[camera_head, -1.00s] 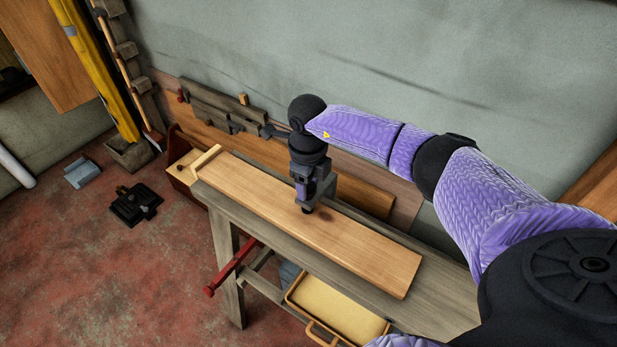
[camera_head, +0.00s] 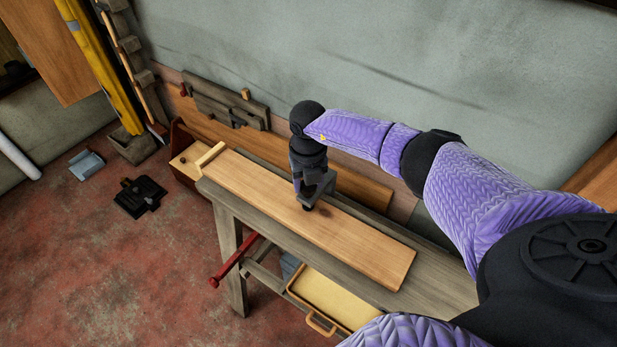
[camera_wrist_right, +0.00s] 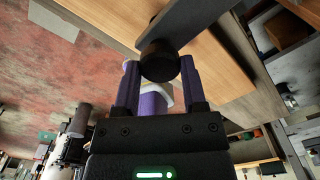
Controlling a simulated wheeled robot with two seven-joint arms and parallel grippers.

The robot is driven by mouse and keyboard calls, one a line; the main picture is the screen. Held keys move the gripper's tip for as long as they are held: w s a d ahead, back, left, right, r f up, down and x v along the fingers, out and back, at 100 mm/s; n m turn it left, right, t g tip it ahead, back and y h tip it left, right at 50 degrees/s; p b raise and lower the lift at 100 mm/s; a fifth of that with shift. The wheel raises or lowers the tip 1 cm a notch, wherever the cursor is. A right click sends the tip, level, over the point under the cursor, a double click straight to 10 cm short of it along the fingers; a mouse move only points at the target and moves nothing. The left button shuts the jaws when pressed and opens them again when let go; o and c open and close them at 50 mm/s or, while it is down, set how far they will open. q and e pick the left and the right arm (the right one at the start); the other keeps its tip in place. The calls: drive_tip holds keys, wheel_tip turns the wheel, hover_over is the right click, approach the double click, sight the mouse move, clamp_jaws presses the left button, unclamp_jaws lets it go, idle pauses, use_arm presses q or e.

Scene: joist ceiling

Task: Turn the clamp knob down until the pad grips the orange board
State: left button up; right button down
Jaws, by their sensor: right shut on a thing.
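The orange-brown board (camera_head: 350,240) lies flat along the bench top in the head view. My right gripper (camera_head: 307,203) points down over the middle of this board. In the right wrist view its two fingers (camera_wrist_right: 160,85) are shut on a round black knob (camera_wrist_right: 159,62), one finger on each side. A dark grey bar (camera_wrist_right: 205,22) runs from the knob towards the upper right. The clamp pad is hidden, so I cannot tell whether it touches the board. My left gripper is out of view.
The grey wooden bench (camera_head: 440,297) carries the board, with the wall close behind. A red bar (camera_head: 230,265) sticks out from the bench front, above the floor. A yellow tray (camera_head: 335,298) sits below the bench top. The red floor at left is mostly clear.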

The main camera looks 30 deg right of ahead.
drive_tip(key=shift+w+m, duration=0.1)
drive_tip(key=shift+m, duration=0.2)
idle(0.4)
drive_tip(key=shift+c, duration=0.7)
unclamp_jaws()
wheel_tip(320, 180, up, 9)
drive_tip(key=shift+f+p, duration=0.1)
drive_tip(key=shift+p, duration=1)
drive_tip(key=shift+r, duration=0.6)
